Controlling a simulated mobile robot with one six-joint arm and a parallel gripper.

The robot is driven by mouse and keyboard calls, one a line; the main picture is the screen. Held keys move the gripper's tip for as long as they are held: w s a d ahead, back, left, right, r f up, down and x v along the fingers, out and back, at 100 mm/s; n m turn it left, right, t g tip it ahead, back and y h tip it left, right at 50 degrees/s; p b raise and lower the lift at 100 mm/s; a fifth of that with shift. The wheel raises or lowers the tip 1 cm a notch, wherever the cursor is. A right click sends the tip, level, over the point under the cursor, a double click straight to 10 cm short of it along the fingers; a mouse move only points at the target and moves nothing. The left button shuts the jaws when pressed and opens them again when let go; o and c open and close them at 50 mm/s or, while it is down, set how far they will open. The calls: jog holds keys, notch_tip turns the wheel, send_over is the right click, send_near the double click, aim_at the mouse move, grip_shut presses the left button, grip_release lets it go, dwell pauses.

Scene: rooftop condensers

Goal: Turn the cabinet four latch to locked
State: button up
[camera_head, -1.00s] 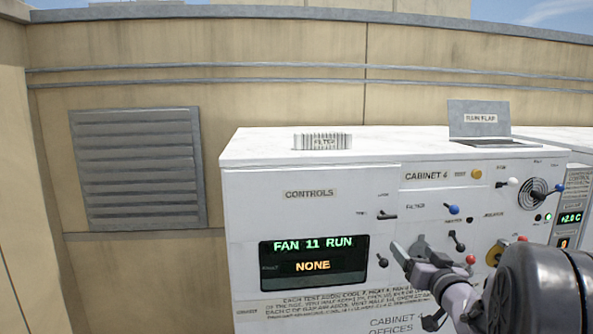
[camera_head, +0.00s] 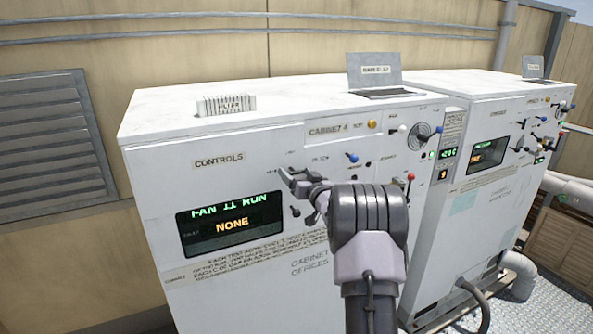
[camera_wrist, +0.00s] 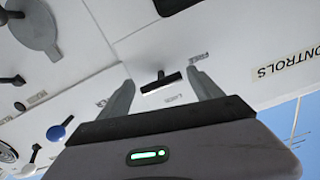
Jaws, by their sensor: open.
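The cabinet four latch (camera_wrist: 161,84) is a small dark T-shaped handle on the white panel in the wrist view. The labels FREE and LOCK are printed beside it. Which label it is set to I cannot tell. My gripper (camera_wrist: 162,78) is open, with one finger to each side of the latch, and no contact shows. In the head view my gripper (camera_head: 291,181) is at the front of cabinet four (camera_head: 225,138), left of the CABINET 4 label, and largely covers the latch there.
Other levers and knobs crowd the panel, including a blue-knobbed lever (camera_head: 352,157) and a red-knobbed one (camera_head: 410,177). A display (camera_head: 229,224) reading FAN 11 RUN, NONE sits lower left. A second cabinet (camera_head: 490,165) stands to the right.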

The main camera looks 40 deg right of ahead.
jog(key=shift+w, duration=0.15)
jog(key=c, duration=1.1)
